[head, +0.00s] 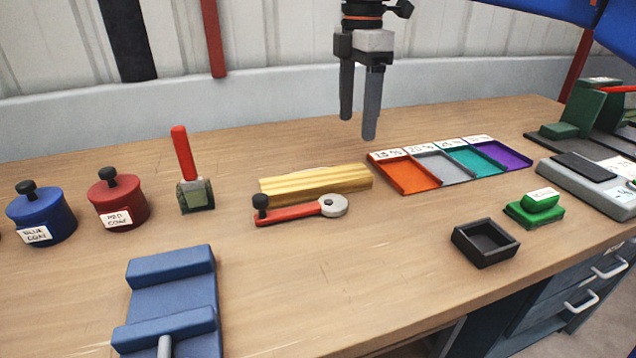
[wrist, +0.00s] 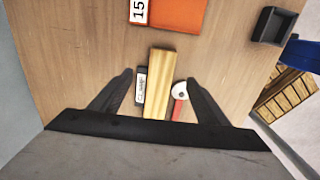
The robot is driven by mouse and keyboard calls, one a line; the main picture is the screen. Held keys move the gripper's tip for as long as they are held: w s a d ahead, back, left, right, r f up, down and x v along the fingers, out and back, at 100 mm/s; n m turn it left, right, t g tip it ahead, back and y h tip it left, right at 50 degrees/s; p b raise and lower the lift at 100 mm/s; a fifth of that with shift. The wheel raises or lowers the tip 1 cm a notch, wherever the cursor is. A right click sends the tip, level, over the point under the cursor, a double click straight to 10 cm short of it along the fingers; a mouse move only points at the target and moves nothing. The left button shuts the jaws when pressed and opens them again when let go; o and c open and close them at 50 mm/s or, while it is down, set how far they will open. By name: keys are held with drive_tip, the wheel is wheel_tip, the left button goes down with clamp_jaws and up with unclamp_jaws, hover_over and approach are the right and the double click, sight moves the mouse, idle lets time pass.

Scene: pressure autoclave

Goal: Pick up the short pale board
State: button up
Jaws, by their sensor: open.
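The short pale board (head: 316,185) is a yellow wooden piece lying flat in the middle of the bench. It also shows in the wrist view (wrist: 158,80), running lengthwise between the fingers, with its near end cut off by the dark gripper body. My gripper (head: 357,125) is open and empty, pointing down above and behind the board's right end in the head view. In the wrist view, the fingers (wrist: 158,88) lie on either side of the board, with a gap to each; I cannot tell the height left between them.
A red-handled wrench-like tool (head: 300,211) lies close along the board's front side. A small labelled block (wrist: 140,88) lies along its other side in the wrist view. Coloured trays (head: 408,178) stand just right, a black box (head: 485,243) front right. Bare bench lies behind.

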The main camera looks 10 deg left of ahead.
hover_over(352, 170)
wheel_tip(352, 170, down, 6)
drive_tip(key=shift+w+r, duration=0.1)
drive_tip(key=shift+w, duration=0.05)
drive_tip(key=shift+s+f, duration=0.15)
drive_tip(key=shift+f, duration=1.25)
drive_tip(key=shift+s+f, duration=0.15)
drive_tip(key=shift+f, duration=1.25)
drive_tip(key=shift+c, duration=0.4)
drive_tip(key=c, duration=1.2)
drive_tip(key=shift+r, duration=0.2)
